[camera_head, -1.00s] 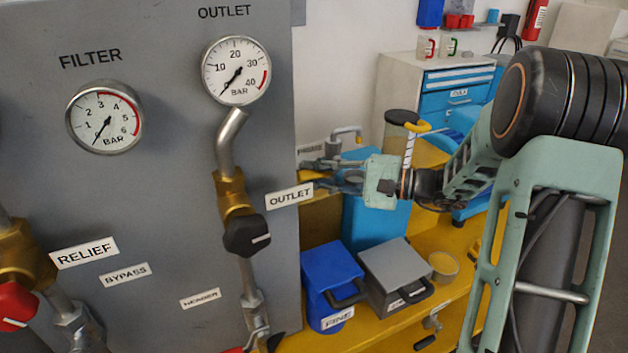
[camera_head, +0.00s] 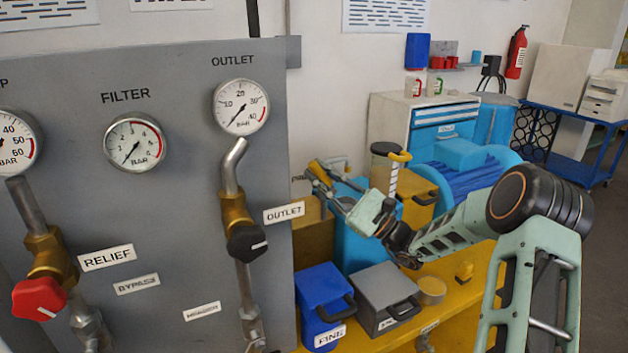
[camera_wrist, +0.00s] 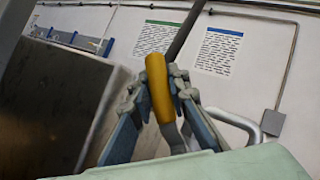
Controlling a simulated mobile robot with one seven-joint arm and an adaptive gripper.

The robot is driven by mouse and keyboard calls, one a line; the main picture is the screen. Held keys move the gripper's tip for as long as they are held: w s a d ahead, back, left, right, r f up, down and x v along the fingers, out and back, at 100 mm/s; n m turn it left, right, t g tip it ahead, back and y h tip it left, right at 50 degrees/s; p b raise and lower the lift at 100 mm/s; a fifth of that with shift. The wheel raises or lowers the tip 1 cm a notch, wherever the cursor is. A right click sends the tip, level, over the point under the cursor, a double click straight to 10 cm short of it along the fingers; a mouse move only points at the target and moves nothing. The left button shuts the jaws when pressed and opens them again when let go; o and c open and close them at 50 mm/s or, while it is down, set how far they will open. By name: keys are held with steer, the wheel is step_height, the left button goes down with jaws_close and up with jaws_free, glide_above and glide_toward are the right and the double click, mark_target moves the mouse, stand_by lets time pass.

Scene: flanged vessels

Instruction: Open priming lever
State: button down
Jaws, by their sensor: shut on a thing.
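My gripper (camera_wrist: 160,100) is shut around this grip, with one finger on each side. In the head view my gripper (camera_head: 325,183) is at the right edge of the grey panel, above a blue container. The yellow grip (camera_head: 317,168) shows tilted at its fingertips. The lever's pivot is not clear in either view.
The grey gauge panel (camera_head: 150,230) stands close on the left, with the black outlet valve knob (camera_head: 247,243). A blue box (camera_head: 325,290) and a grey box (camera_head: 385,295) sit below my arm on the yellow bench. A bent grey pipe (camera_wrist: 233,119) is close right of the grip.

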steer(key=d+m+t, duration=0.1)
steer(key=m+t, duration=0.1)
steer(key=r+m+t+h+p, duration=0.1)
steer(key=m+t, duration=0.1)
steer(key=m, duration=0.1)
steer(key=w+d+m+t+h+p, duration=0.1)
steer(key=m+t, duration=0.1)
steer(key=shift+d+r+m, duration=0.2)
steer(key=shift+d+m, duration=0.1)
steer(key=shift+w+d+m+t+h+p, duration=0.15)
steer(key=shift+d+m+t+h+p, duration=0.15)
steer(key=shift+m+t+h, duration=0.5)
steer(key=shift+w+d+m+t+h+p, duration=0.15)
steer(key=shift+m+t+h+p, duration=0.35)
steer(key=shift+m, duration=0.55)
steer(key=shift+w+d+m+t+h+p, duration=0.1)
steer(key=shift+d+m+t+h+p, duration=0.3)
steer(key=shift+m+t, duration=0.45)
steer(key=shift+m, duration=0.4)
steer(key=c, duration=1.8)
jaws_free()
steer(key=shift+f, duration=0.1)
steer(key=v, duration=1.2)
steer(key=shift+s, duration=0.1)
